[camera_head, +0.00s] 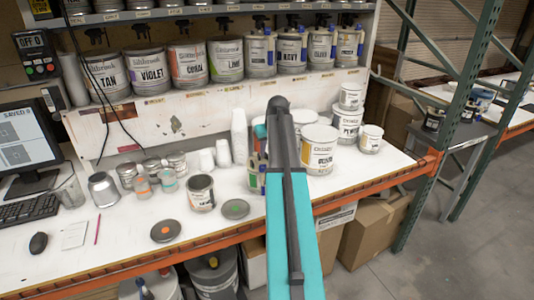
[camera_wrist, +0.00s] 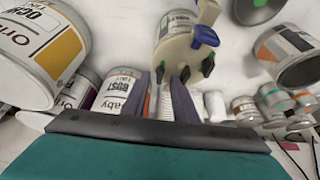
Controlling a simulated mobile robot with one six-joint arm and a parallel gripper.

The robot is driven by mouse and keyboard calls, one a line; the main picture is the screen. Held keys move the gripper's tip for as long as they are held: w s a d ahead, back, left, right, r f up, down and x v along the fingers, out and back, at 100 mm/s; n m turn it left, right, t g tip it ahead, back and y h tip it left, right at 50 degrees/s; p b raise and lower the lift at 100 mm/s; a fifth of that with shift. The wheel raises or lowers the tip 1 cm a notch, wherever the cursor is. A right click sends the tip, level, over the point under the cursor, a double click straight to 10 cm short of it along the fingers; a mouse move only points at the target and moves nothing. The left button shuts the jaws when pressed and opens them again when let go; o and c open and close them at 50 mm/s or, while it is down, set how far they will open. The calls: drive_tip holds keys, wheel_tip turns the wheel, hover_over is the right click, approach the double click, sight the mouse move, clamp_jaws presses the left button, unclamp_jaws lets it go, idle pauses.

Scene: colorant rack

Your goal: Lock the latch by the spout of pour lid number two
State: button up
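In the head view, the can (camera_head: 256,183) stands on the bench, mostly hidden behind my arm, and my fingers are hard to make out. No lid number is readable.
Several cans crowd the bench right of my arm, including a large orange-labelled one (camera_head: 319,152). White cups (camera_head: 239,135) stand behind the lidded can. The bench front is mostly clear.

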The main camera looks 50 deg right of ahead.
drive_tip(key=b+v, duration=0.4)
drive_tip(key=v, duration=0.8)
drive_tip(key=shift+r, duration=0.15)
idle(0.6)
